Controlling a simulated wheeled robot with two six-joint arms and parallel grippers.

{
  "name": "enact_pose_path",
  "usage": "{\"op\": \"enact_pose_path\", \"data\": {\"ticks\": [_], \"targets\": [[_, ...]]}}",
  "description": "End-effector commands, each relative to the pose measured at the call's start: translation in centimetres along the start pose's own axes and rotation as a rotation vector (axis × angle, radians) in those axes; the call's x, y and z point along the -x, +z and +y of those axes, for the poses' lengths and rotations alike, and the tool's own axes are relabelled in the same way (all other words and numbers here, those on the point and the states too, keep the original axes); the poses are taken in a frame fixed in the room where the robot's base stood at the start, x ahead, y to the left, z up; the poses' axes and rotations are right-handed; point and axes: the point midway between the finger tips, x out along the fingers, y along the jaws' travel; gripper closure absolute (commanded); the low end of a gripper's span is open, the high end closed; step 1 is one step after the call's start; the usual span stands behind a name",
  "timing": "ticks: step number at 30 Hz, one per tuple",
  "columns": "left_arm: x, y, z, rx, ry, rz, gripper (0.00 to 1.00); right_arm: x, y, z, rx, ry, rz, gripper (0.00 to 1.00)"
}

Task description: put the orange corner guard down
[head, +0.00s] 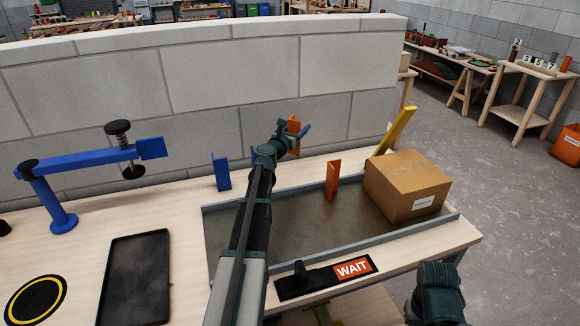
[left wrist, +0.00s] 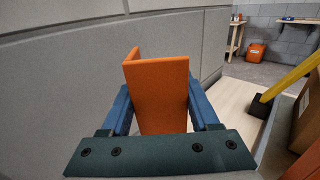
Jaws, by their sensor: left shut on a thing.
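My left gripper (head: 292,138) is shut on an orange corner guard (head: 293,126), held up near the grey block wall above the back of the bench. In the left wrist view the orange corner guard (left wrist: 163,92) stands upright between the two blue fingers, its L-shaped top edge showing. A second orange corner guard (head: 333,181) stands upright on the metal tray in the head view. A blue corner guard (head: 221,172) stands behind the tray's back left. My right arm shows only as a dark green part at the lower right; its fingers are not visible.
The metal tray (head: 290,250) carries a cardboard box (head: 406,186) at right, beside a leaning yellow batten (head: 396,130). A WAIT sign (head: 353,269) is at the front. A black tray (head: 136,280), ringed pad (head: 36,301) and blue clamp stand (head: 57,205) occupy the left.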

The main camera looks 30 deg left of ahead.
Motion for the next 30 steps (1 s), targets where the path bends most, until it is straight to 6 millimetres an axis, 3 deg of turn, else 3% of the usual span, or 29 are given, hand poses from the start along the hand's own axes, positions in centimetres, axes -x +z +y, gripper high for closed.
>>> {"op": "enact_pose_path", "data": {"ticks": [10,19,30], "targets": [[0.0,-5.5,-0.1,0.000,-0.001,0.000,0.95,-5.5,-0.3,-0.5,0.001,0.000,0.000,1.00],[0.0,-6.1,-0.1,0.000,-0.001,0.000,0.95,-6.1,-0.4,-0.6,0.001,0.000,0.000,1.00],[0.0,-9.8,-0.1,0.000,-0.001,0.000,0.95,-9.7,-0.6,-0.9,0.001,0.000,0.000,1.00]]}}
